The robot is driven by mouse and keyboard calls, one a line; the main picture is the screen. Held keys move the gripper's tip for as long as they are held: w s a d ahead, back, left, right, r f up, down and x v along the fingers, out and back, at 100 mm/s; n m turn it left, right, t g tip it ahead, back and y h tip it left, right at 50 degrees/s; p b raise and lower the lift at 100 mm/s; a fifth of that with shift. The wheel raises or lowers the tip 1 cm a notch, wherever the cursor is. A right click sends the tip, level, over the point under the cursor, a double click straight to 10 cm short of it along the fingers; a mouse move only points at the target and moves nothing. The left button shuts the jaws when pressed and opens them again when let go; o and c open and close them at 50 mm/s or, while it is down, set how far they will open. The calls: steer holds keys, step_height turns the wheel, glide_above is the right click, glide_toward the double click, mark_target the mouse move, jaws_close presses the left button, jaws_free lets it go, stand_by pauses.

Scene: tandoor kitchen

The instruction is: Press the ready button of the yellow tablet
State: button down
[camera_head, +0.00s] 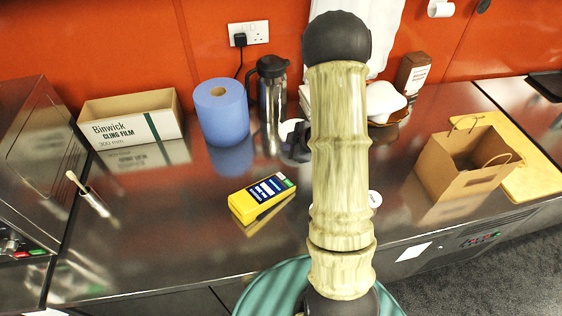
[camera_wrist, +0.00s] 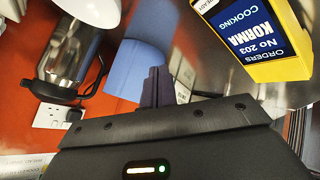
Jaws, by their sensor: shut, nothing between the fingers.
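The yellow tablet (camera_head: 240,210) lies on the steel counter left of my arm, its dark screen facing up. A small green patch (camera_head: 289,183) shows at its right end. In the wrist view the tablet (camera_wrist: 283,70) is at the upper right; its screen reads "ORDERS No 203 KORMA COOKING". A "READY" label (camera_wrist: 207,4) shows at that frame's top edge, partly cut off. My gripper (camera_wrist: 156,86) is shut and empty, apart from the tablet. In the head view my arm hides most of it; only a dark part (camera_head: 298,143) shows beyond the tablet.
A blue paper roll (camera_head: 221,113), a steel flask (camera_head: 271,100) and a cling film box (camera_head: 133,120) stand along the orange back wall. A small pot with a brush (camera_head: 92,200) is at left.

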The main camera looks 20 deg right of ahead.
steer(key=shift+s+a+n+g+y+p, duration=0.1)
steer(key=shift+s+n+g+y+p, duration=0.3)
steer(key=shift+s+n+y, duration=0.45)
steer(key=shift+w+f+y, duration=0.1)
steer(key=shift+w+y, duration=0.1)
steer(key=shift+y, duration=0.05)
steer(key=b, duration=0.7)
glide_above(285, 177)
step_height(285, 177, down, 7)
steer(key=shift+r, duration=0.1)
steer(key=shift+f+b, duration=0.35)
steer(key=shift+f, duration=0.45)
stand_by(0.4)
steer(key=shift+f, duration=0.45)
